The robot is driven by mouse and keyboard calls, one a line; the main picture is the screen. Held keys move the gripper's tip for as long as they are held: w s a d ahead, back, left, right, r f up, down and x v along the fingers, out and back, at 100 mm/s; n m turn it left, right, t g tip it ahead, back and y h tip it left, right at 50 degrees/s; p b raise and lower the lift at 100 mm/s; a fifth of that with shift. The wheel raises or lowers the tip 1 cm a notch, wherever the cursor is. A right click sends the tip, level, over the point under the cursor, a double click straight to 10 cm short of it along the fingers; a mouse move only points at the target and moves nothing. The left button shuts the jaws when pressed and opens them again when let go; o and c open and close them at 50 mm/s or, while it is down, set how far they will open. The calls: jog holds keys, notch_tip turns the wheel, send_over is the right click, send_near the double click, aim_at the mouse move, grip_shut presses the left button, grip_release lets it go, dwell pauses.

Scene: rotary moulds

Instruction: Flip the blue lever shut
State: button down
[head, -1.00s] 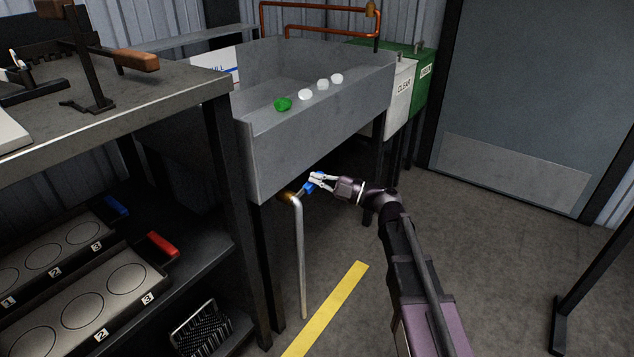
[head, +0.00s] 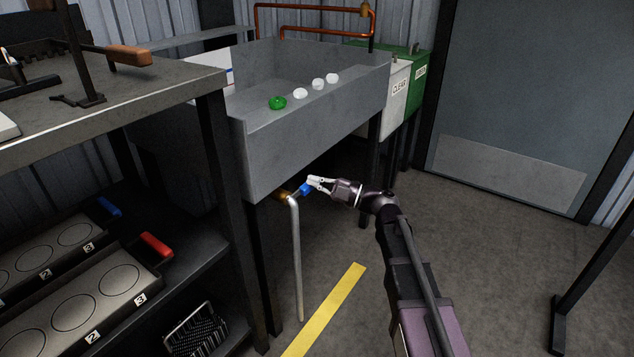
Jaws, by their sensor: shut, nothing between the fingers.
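The blue lever (head: 305,189) is on a brass valve (head: 284,197) at the top of a grey pipe, below the front edge of the grey sink. The lever's blue end points right and slightly up from the valve. My gripper (head: 312,181) comes in from the right with its light fingers at the lever's blue end. The fingers are shut with nothing between them. They overlap or sit just beside the lever; I cannot tell whether they touch it.
The sink (head: 310,130) stands above the valve, with a green piece (head: 278,102) and several white pieces on its ledge. The grey pipe (head: 296,260) runs down to the floor. A shelf unit (head: 215,200) stands at left. Open floor with a yellow stripe (head: 325,310) lies at right.

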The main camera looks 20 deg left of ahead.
jog(key=shift+w+f, duration=0.1)
notch_tip(320, 180, up, 5)
jog(key=p, duration=0.5)
jog(key=shift+f, duration=0.2)
jog(key=b, duration=0.4)
send_near(301, 162)
jog(key=shift+s+d+f, duration=1.35)
jog(key=shift+s, duration=0.05)
